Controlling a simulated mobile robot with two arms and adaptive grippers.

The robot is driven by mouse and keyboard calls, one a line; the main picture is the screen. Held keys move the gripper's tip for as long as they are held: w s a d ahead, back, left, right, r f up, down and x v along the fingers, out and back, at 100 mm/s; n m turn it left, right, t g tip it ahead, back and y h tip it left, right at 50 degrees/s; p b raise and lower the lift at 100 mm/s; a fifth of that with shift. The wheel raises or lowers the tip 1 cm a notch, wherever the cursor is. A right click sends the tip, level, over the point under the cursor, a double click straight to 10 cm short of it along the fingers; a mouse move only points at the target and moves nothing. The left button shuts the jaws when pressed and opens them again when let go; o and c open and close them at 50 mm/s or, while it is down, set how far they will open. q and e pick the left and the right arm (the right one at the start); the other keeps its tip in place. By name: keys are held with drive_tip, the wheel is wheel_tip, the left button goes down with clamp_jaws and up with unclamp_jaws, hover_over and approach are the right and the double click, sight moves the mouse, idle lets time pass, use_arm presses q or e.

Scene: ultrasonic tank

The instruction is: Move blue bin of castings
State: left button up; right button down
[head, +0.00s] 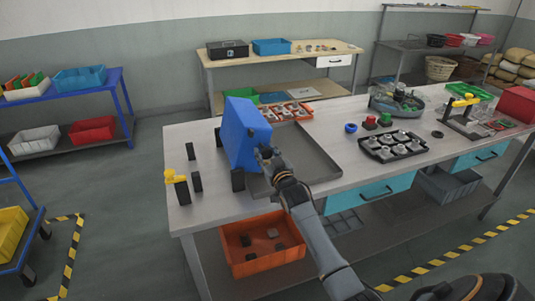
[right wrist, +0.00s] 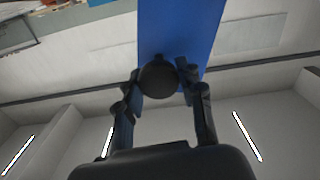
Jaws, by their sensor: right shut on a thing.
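A tall blue box-shaped thing (head: 245,135) stands at the left of the workbench, beside a shallow grey tray. My right gripper (head: 267,155) is at its right face. In the right wrist view, my right gripper (right wrist: 160,82) is shut on a round black knob (right wrist: 158,79), with a blue panel (right wrist: 180,30) directly behind it. Whether the blue thing is hollow or holds castings cannot be seen. Blue bins also show on the back table (head: 272,46) and on the left rack (head: 80,79). My left gripper is not in view.
The grey tray (head: 322,168) is empty. Black posts (head: 197,182) and a yellow-handled clamp (head: 178,187) stand at the bench's left end. A black tray (head: 372,154) holds several metal parts. An orange bin (head: 235,262) with dark pieces sits on the lower shelf.

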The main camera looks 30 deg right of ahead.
sight(249, 138)
drive_tip(key=shift+a+r+n, duration=0.3)
drive_tip(key=shift+r+n, duration=0.1)
drive_tip(key=shift+r, duration=0.05)
drive_tip(key=a+r+n, duration=0.1)
drive_tip(key=w+a+r+n+p, duration=0.1)
drive_tip(key=a+n, duration=0.1)
drive_tip(key=shift+a, duration=0.1)
use_arm(q)
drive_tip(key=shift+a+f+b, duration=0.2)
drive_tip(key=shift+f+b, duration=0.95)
drive_tip(key=shift+b, duration=0.3)
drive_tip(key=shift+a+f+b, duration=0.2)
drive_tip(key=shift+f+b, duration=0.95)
drive_tip(key=shift+b, duration=0.3)
use_arm(e)
drive_tip(key=w+a+f+n, duration=0.1)
drive_tip(key=a+f+n, duration=0.2)
drive_tip(key=a+n, duration=0.4)
drive_tip(key=w+a+f+n, duration=0.2)
drive_tip(key=a+f+n, duration=0.1)
drive_tip(key=a+n, duration=0.5)
drive_tip(key=shift+w+a+n, duration=0.25)
drive_tip(key=shift+w+n, duration=0.05)
drive_tip(key=shift+n, duration=0.9)
drive_tip(key=c, duration=0.8)
unclamp_jaws()
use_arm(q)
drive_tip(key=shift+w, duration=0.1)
